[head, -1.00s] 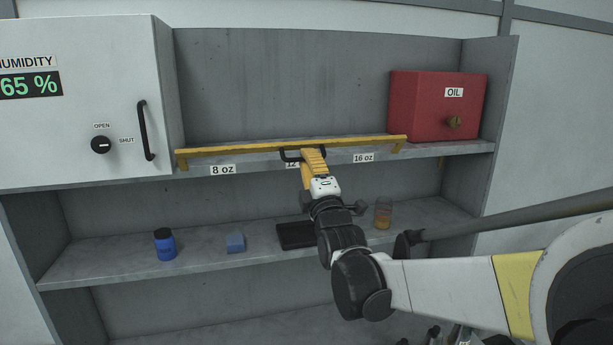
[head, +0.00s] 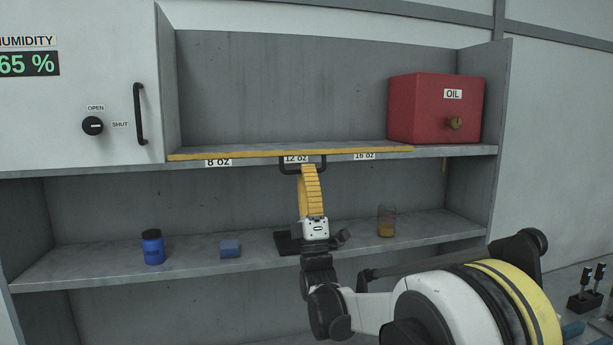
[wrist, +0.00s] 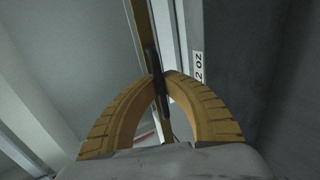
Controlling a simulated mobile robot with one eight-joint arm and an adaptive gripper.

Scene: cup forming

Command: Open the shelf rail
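The yellow shelf rail (head: 370,149) lies low along the front edge of the upper shelf. Its black handle (head: 284,169) hangs at the rail's middle, over the 12 oz label. My gripper (head: 307,168) comes up from below with its yellow fingers at this handle. In the wrist view, the fingertips (wrist: 160,79) close around the dark handle bar (wrist: 151,59), with the yellow rail (wrist: 162,22) running behind it. The fingers hide part of the handle.
A red OIL box (head: 428,108) stands at the upper shelf's right end. The lower shelf (head: 85,264) holds a blue bottle (head: 153,248), a blue block (head: 230,249), a dark tray (head: 286,243) and a glass (head: 387,224) with amber contents. A cabinet (head: 70,118) is at left.

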